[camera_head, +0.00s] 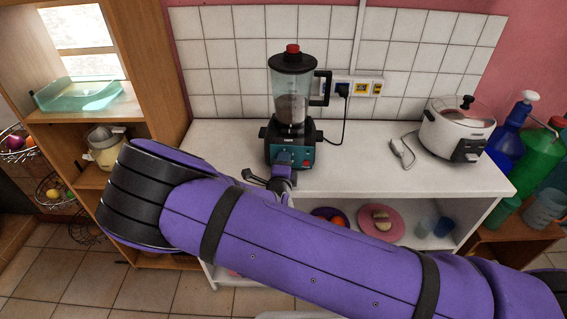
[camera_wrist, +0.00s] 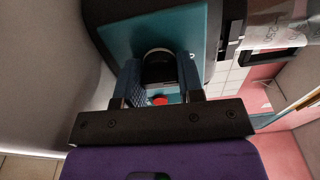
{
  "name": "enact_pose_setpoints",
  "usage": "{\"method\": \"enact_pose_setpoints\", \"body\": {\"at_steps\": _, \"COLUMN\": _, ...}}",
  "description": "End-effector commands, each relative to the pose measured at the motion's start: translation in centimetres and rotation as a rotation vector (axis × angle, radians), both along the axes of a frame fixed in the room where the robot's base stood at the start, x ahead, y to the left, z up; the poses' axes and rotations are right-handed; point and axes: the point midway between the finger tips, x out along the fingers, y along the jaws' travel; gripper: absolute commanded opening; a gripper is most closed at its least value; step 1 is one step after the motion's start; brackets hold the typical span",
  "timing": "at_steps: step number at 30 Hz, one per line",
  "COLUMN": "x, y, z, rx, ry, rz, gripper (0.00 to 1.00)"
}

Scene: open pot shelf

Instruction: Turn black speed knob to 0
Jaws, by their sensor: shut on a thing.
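In the wrist view the teal panel (camera_wrist: 118,40) fills the upper middle. My gripper (camera_wrist: 161,78) is at this panel, its two fingers on either side of the round black speed knob (camera_wrist: 160,68) and shut on it. A red spot (camera_wrist: 160,100) shows between the fingers. In the head view my gripper (camera_head: 283,172) reaches the lower front of the blender. The knob's pointer and setting cannot be read.
A black cord runs from the blender to the wall socket (camera_head: 343,89). Bottles (camera_head: 507,132) stand far right. The counter left of the blender is clear.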

Motion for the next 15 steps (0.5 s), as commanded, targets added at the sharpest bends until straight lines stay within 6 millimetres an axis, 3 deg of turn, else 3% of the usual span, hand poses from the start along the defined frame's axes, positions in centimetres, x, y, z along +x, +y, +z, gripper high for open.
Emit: {"method": "enact_pose_setpoints", "body": {"at_steps": 15, "x": 0.0, "y": 0.08, "z": -0.02, "rx": -0.059, "ry": 0.007, "rz": 0.002, "gripper": 0.11}}
